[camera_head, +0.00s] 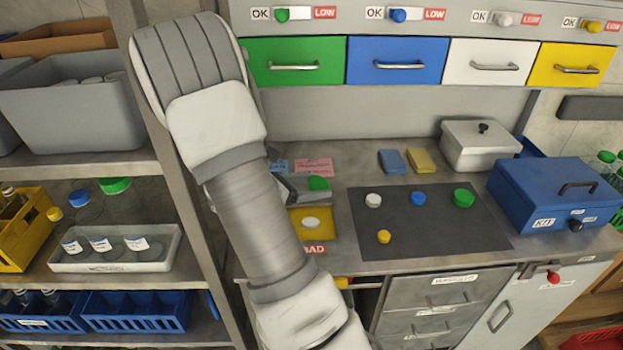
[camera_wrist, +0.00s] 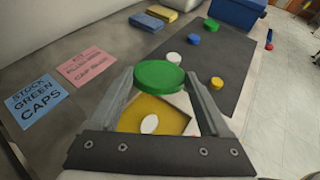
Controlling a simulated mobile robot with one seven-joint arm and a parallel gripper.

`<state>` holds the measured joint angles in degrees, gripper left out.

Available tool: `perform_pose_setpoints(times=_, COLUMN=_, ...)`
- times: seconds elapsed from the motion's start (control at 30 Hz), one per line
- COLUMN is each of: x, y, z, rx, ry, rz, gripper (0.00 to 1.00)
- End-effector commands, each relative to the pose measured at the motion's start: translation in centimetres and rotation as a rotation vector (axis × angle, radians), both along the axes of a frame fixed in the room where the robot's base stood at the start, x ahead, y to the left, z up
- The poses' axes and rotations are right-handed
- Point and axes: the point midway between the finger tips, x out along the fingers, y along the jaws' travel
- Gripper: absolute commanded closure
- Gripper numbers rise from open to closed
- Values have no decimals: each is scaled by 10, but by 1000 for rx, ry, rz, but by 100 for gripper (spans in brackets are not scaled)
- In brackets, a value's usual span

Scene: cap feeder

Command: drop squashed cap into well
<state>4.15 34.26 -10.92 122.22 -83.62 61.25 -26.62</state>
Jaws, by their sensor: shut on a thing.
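My gripper (camera_wrist: 162,88) is shut on a green cap (camera_wrist: 159,74), held between the fingertips in the wrist view. The cap looks oval from here; I cannot tell how squashed it is. In the head view, the green cap (camera_head: 318,183) shows just right of my arm, above and beyond the well. The yellow well (camera_head: 301,231) has a red BAD label (camera_head: 315,249) at its front edge and a white cap (camera_head: 311,222) inside. In the wrist view the yellow well (camera_wrist: 172,112) and white cap (camera_wrist: 149,124) show between my fingers. My arm hides the well's left part.
A dark mat (camera_head: 440,230) with several loose caps lies right of the well. Blue (camera_head: 393,161) and yellow (camera_head: 420,160) blocks lie behind the mat. A blue kit box (camera_head: 550,195) stands at the right. Coloured drawers (camera_head: 397,60) hang above.

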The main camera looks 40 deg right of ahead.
Motion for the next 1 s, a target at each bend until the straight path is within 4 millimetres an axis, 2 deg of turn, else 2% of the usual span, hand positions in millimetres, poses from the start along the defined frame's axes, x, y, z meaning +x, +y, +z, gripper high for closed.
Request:
perform_pose_setpoints(times=0.27, x=0, y=0, z=-12, rx=-1, ry=1, rz=-6, gripper=70)
perform_pose_setpoints(times=0.7, x=0, y=0, z=-59, rx=-1, ry=0, rz=-5, gripper=70)
perform_pose_setpoints(times=1.0, x=0, y=0, z=-61, rx=-1, ry=0, rz=-5, gripper=70)
